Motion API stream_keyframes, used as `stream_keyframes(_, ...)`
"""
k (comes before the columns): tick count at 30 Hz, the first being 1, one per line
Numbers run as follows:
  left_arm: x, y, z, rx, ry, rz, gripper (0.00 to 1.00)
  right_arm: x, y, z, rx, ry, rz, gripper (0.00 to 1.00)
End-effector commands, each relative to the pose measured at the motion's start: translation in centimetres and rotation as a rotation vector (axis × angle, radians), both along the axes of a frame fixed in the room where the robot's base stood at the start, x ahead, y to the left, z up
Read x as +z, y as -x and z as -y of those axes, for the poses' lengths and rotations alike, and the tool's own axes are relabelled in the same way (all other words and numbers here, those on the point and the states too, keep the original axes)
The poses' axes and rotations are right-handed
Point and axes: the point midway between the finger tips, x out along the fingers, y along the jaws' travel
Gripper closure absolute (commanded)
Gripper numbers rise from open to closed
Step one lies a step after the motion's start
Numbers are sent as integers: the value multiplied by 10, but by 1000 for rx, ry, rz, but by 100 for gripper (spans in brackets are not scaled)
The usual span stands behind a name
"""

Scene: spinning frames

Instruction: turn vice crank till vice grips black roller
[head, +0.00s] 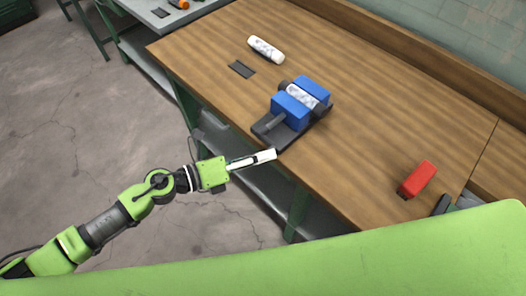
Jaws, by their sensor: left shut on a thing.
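The vice has two blue jaws (291,108) on a dark base (292,136) near the bench's front edge. A roller (301,96) lies between the jaws; it looks mottled white and grey with a dark end, not plainly black. I cannot tell whether both jaws touch it. My left gripper (272,155) is at the vice's near end, just off the bench edge. Its white fingers are shut on the vice crank, which is too small and covered to make out. My right gripper is not in view.
A white mottled roller (266,50) and a flat dark piece (241,69) lie on the wooden bench (360,130) behind the vice. A red block (417,180) stands at the right. The bench between vice and red block is clear.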

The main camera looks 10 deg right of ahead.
Motion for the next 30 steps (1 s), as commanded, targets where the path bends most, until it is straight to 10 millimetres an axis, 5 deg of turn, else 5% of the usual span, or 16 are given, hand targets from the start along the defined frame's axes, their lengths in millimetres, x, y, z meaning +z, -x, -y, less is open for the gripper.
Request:
stream_keyframes(11,-6,4,-2,-6,-11,-6,100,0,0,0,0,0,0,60)
stream_keyframes(12,-6,4,-2,-6,-11,-6,78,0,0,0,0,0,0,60)
stream_keyframes(14,-6,4,-1,-7,-10,-6,67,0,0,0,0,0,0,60)
stream_keyframes(25,-2,2,-3,-1,-5,-1,67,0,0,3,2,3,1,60)
stream_keyframes(30,2,8,-23,0,-7,-3,67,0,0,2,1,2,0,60)
